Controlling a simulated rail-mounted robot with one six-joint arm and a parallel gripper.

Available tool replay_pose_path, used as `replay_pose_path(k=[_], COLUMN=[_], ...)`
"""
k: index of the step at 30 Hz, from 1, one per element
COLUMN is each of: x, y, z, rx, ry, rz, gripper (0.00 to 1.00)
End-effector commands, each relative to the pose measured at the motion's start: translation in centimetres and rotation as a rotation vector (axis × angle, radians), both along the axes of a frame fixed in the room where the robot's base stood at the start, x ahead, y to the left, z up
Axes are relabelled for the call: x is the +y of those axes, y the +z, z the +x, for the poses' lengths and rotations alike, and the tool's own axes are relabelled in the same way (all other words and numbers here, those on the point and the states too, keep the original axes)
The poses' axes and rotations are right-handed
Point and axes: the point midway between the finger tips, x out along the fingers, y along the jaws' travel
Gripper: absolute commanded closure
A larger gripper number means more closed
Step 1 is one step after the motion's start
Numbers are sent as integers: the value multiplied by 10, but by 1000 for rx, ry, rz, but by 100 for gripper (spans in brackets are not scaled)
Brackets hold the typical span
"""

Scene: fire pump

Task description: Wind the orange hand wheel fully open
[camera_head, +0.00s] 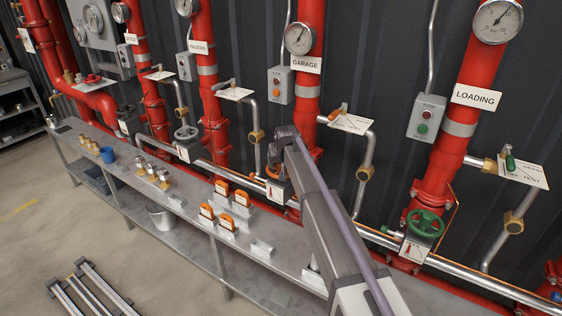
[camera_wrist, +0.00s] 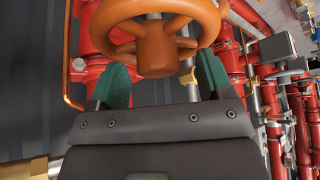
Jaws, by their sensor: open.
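The orange hand wheel (camera_wrist: 155,48) fills the top of the wrist view, with its rim, spokes and hub showing. In the head view the orange wheel (camera_head: 272,172) is on the pipe below the GARAGE sign, partly hidden by my gripper. My gripper (camera_wrist: 162,82) is open, its two green fingers spread to the left and right of the hub. The fingertips are close to the wheel's underside in the picture; I cannot tell whether they touch it. In the head view my gripper (camera_head: 282,145) is over the wheel, and its fingers are hard to make out.
A green hand wheel (camera_head: 425,224) is on the LOADING pipe at right, and a grey one (camera_head: 186,135) is further left. The steel bench (camera_head: 190,212) carries several orange-topped pieces (camera_head: 222,187) and a blue cup (camera_head: 107,155). Red vertical pipes stand beside my arm.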

Motion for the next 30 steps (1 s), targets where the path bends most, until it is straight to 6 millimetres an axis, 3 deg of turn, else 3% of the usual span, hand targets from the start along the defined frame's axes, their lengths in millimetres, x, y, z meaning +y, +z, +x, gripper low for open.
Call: replay_pose_path(k=[5,19,30], x=[0,0,-1], y=[7,70,69], z=[0,0,-2], rx=[0,0,12], ry=[0,0,0], rz=[0,-1,-5], gripper=[27,27,27])
